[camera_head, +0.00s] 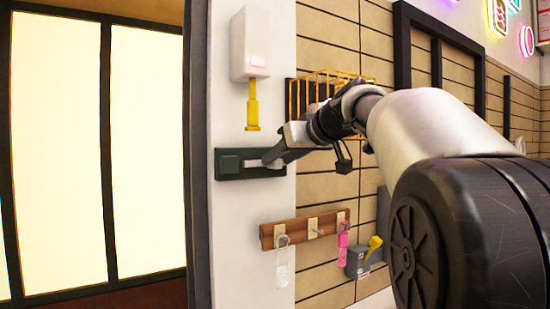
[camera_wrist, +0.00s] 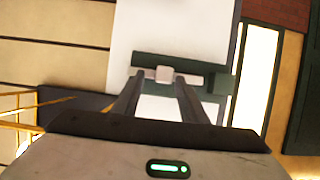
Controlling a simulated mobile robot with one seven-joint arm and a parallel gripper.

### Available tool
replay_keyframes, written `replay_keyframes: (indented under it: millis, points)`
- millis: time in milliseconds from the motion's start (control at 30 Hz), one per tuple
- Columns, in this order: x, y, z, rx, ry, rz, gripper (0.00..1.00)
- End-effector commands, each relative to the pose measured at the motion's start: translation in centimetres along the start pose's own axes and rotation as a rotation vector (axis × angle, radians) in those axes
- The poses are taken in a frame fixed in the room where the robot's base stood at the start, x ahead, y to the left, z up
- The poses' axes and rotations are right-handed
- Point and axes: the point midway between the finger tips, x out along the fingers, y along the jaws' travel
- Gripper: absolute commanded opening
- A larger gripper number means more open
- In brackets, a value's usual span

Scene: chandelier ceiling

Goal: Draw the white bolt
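The white bolt (camera_head: 251,163) lies level across a dark green plate (camera_head: 230,164) on the white wall panel. In the wrist view the bolt's square white knob (camera_wrist: 165,74) stands between the tips of my gripper's two dark fingers (camera_wrist: 161,84), with a gap on each side. The green plate (camera_wrist: 215,66) with a block at its right end also shows there. In the head view my gripper (camera_head: 269,159) reaches the plate from the right, and its fingers hide part of the bolt. My gripper is open and holds nothing.
A white box with a yellow pull (camera_head: 252,105) hangs above the plate. A yellow wire basket (camera_head: 322,88) is behind my arm. Below is a wooden rack (camera_head: 300,229) with hanging tags, and a grey box with a yellow lever (camera_head: 372,250). A dark-framed glowing panel (camera_head: 145,150) is left.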

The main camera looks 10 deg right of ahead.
Motion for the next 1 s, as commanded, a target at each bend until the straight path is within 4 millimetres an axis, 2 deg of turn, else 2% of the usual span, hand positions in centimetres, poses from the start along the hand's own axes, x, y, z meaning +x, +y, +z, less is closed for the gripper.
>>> replay_keyframes:
  millis: [167,500,700,833,1000]
  points:
    - [-2.1,0.1,-0.1,-0.001,0.003,0.003,0.39]
    - [-10.3,0.1,-0.1,-0.001,0.004,0.005,0.39]
    - [-14.5,0.0,-0.1,-0.001,0.003,0.003,0.39]
    - [-16.3,0.1,-0.1,0.0,0.002,0.003,0.39]
    - [-17.3,0.0,0.0,-0.001,0.001,0.003,0.39]
